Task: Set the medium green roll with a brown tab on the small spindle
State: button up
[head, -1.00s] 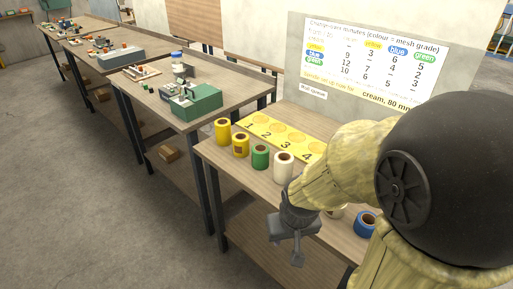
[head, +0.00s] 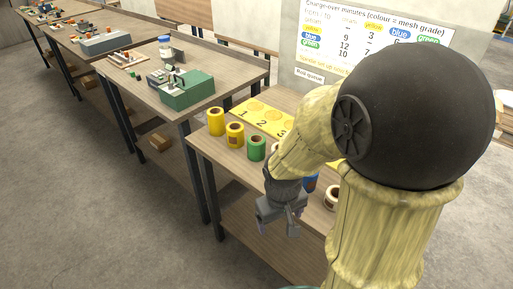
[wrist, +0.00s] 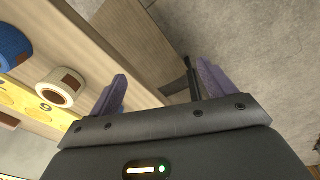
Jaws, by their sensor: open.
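A green roll (head: 256,147) stands upright on the near wooden bench, right of two yellow rolls. A brown tab on it is not clear at this size. My gripper (head: 279,222) hangs at the bench's front edge, right of and nearer than the green roll, apart from it. In the wrist view my gripper (wrist: 160,92) has its two purple fingers spread with nothing between them. The green roll does not show there. I cannot make out a small spindle; a green machine (head: 188,90) on the bench beyond may carry one.
Yellow rolls (head: 215,121) and (head: 235,134), a blue roll (head: 311,182) and a white roll (head: 332,197) with a brown patch stand on the bench (head: 223,157). A numbered yellow board (head: 250,112) lies behind. My arm hides part of the row. Floor left of the benches is clear.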

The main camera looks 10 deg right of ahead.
jog(key=w+f+n+t+h, duration=0.1)
jog(key=w+n+h, duration=0.3)
jog(key=n, duration=0.1)
jog(key=w+a+f+n+t+h+p, duration=0.1)
jog(key=w+n+h, duration=0.3)
jog(key=w+n, duration=0.1)
jog(key=w+f+n+t+h, duration=0.1)
jog(key=w+n+h, duration=0.3)
jog(key=n, duration=0.3)
jog(key=shift+w+a+f+h, duration=0.15)
jog(key=shift+a+h, duration=0.15)
jog(key=n+t, duration=0.7)
jog(key=t, duration=0.1)
send_near(251, 151)
jog(key=shift+p+v, duration=0.3)
jog(key=shift+v, duration=0.85)
jog(key=x, duration=1.1)
jog(key=shift+w+d, duration=0.25)
